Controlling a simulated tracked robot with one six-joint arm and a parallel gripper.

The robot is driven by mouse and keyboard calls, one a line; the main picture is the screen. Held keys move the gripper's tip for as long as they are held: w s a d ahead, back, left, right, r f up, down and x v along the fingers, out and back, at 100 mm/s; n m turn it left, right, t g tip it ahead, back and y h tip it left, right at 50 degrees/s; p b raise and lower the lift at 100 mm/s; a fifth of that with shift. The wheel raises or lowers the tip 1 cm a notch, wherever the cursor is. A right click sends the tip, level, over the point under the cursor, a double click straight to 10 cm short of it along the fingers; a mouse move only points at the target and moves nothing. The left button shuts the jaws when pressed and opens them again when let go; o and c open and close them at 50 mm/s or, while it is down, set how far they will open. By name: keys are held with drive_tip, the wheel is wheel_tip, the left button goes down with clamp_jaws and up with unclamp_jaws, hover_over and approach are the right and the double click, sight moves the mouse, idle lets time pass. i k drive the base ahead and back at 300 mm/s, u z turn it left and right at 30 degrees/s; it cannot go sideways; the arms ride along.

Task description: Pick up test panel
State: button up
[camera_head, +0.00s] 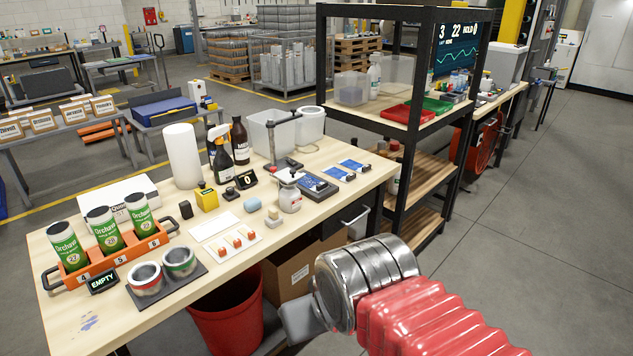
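Several flat pieces lie on the wooden workbench (75,310); I cannot tell for sure which one is the test panel. A blank white flat panel (208,226) lies near the middle. Two small blue flat panels, one (351,164) behind the other (332,174), lie at the right end, with small dark objects beside them. My arm comes in from the lower right. The grey end of my gripper (301,321) is low in front of the bench's front edge, apart from all these pieces. Its fingers are not clear, so its opening cannot be told.
An orange rack (108,257) holds three green cans at left, near an "EMPTY" sign (102,281) and two open cans. Bottles and a white roll (182,156) stand behind. A red bin (226,318) is below the bench; a black-framed shelf (411,137) stands right. Floor at right is clear.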

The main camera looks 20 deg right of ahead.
sight(313, 184)
drive_tip(key=u, duration=0.05)
drive_tip(key=i, duration=1.4)
